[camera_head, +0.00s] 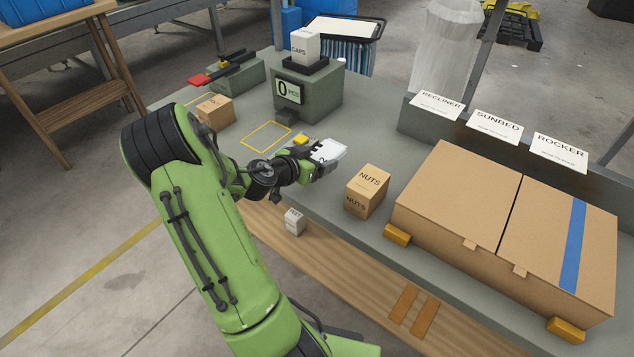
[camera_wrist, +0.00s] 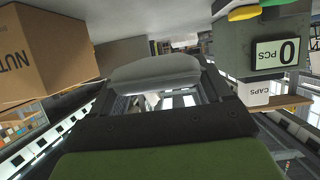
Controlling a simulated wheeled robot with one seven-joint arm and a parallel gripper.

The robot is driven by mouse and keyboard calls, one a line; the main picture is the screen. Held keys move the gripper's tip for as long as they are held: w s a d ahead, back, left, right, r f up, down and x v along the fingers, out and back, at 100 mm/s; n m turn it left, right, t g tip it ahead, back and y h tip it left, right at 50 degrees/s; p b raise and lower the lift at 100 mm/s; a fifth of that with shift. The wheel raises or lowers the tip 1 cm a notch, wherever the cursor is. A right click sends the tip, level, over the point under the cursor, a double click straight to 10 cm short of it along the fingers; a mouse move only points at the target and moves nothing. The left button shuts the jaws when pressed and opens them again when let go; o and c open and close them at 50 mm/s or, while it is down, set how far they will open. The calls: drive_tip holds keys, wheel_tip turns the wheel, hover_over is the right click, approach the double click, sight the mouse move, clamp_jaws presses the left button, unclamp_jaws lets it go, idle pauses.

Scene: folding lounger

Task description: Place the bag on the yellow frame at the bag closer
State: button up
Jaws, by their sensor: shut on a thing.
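My gripper (camera_head: 316,158) is shut on a white bag (camera_head: 330,151) above the grey bench, in front of the scale. The bag also shows in the wrist view as a pale rounded shape (camera_wrist: 155,70) just beyond my gripper. The bag closer appears to be the green device with a red-ended lever (camera_head: 228,74) at the back left. A yellow outline (camera_head: 203,101) on the bench near it is partly hidden by a brown box (camera_head: 215,110). Another yellow frame (camera_head: 267,137) lies empty in front of the scale, left of my gripper.
The scale (camera_head: 310,98) reads 0 and carries a white CAPS box (camera_head: 305,46). A NUTS box (camera_head: 367,190) stands right of my gripper. A large carton (camera_head: 460,200) fills the bench's right side.

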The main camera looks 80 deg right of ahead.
sight(317, 184)
drive_tip(key=shift+f+b, duration=1.45)
drive_tip(key=shift+f, duration=2.05)
drive_tip(key=o, duration=1.1)
drive_tip(key=shift+r, duration=0.1)
drive_tip(key=shift+r+p, duration=0.2)
drive_tip(key=shift+p, duration=0.6)
drive_tip(key=v, duration=0.7)
drive_tip(key=p+v, duration=0.1)
drive_tip(key=v, duration=0.7)
drive_tip(key=shift+w+a+f, duration=0.1)
drive_tip(key=shift+w+a, duration=0.05)
drive_tip(key=shift+a, duration=0.2)
